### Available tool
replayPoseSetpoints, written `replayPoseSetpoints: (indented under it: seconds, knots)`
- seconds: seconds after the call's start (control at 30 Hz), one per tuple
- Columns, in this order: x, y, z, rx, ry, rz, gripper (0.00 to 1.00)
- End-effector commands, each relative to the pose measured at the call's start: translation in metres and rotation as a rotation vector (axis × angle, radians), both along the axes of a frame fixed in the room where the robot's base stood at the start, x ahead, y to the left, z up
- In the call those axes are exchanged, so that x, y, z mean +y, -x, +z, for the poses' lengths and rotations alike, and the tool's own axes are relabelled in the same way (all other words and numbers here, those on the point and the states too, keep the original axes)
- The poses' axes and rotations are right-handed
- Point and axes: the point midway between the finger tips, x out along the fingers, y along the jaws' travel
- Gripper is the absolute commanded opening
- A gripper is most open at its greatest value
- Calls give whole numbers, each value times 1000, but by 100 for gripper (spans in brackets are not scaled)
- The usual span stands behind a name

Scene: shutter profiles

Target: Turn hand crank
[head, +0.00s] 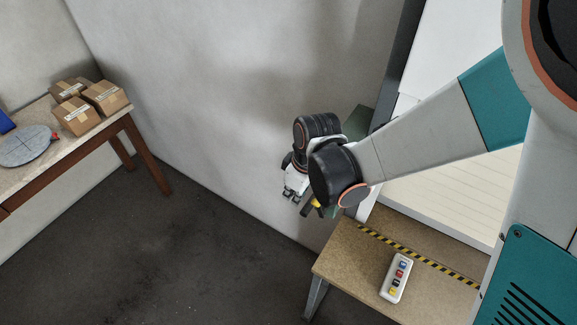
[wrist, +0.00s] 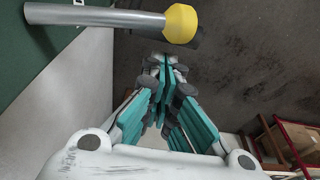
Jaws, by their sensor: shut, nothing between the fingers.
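The hand crank shows in the wrist view as a grey metal bar (wrist: 95,17) with a yellow knob end (wrist: 181,24), across the upper left. In the head view only a small yellow part of the crank (head: 316,204) shows beside my wrist; the rest is hidden behind my arm. My gripper (head: 293,195) points down next to the crank in the head view. In the wrist view my gripper (wrist: 165,62) is shut and empty, its fingertips just below the knob in the picture. I cannot tell whether they touch it.
A green housing (head: 358,121) stands by the wall behind my arm. A wooden bench (head: 345,262) holds a white button box (head: 396,278). A table at left carries cardboard boxes (head: 76,116) and a grey round plate (head: 26,145). The dark floor between is clear.

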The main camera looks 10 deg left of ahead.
Motion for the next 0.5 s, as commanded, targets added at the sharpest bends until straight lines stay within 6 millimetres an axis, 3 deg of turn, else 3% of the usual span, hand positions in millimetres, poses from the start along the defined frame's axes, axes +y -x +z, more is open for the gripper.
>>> replayPoseSetpoints:
  seconds: [0.5]
  knots:
    - [-9, 2, 1, 1, 0, -3, 0]
